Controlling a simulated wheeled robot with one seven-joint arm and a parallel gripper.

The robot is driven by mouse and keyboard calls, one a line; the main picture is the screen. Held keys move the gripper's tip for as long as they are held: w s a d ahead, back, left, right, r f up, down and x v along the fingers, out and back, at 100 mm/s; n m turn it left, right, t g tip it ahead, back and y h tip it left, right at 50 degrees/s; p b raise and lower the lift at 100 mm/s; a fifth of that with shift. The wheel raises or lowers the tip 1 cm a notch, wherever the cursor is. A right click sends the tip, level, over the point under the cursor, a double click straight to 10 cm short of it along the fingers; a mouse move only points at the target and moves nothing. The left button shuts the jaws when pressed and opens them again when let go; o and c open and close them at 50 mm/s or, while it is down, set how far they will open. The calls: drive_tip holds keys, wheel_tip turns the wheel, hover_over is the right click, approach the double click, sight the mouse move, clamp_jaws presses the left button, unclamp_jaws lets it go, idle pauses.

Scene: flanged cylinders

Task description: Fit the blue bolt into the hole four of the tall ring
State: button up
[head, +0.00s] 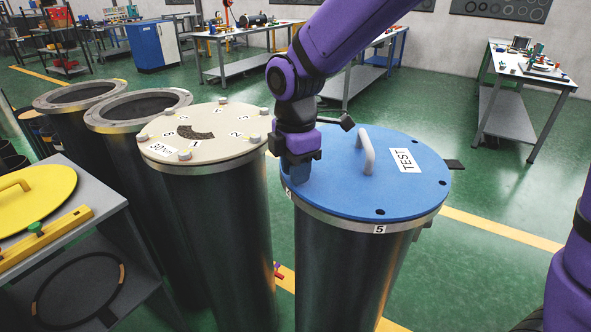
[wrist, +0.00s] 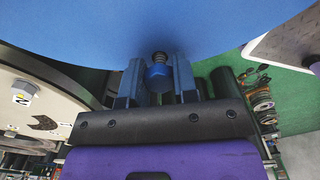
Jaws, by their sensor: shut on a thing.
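My gripper (head: 297,178) is over the left rim of the blue lid marked TEST (head: 345,200), on a tall dark cylinder. In the wrist view my gripper (wrist: 156,80) is shut on the blue bolt (wrist: 157,76). The bolt's blue head is between the two fingers and its dark threaded shank points to the blue lid (wrist: 150,25). The metal ring (head: 340,224) under the lid carries a tag 5 and, just below my gripper, a tag that looks like 4. The hole there is hidden, so I cannot tell whether the shank is in it.
A cylinder with a bolted beige lid (head: 205,128) stands close on the left; two open cylinders (head: 75,97) stand behind it. The blue lid has a raised grey handle (head: 367,150). A grey table (head: 60,240) holds a yellow lid at the left.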

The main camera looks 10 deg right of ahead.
drive_tip(key=shift+r, duration=3.45)
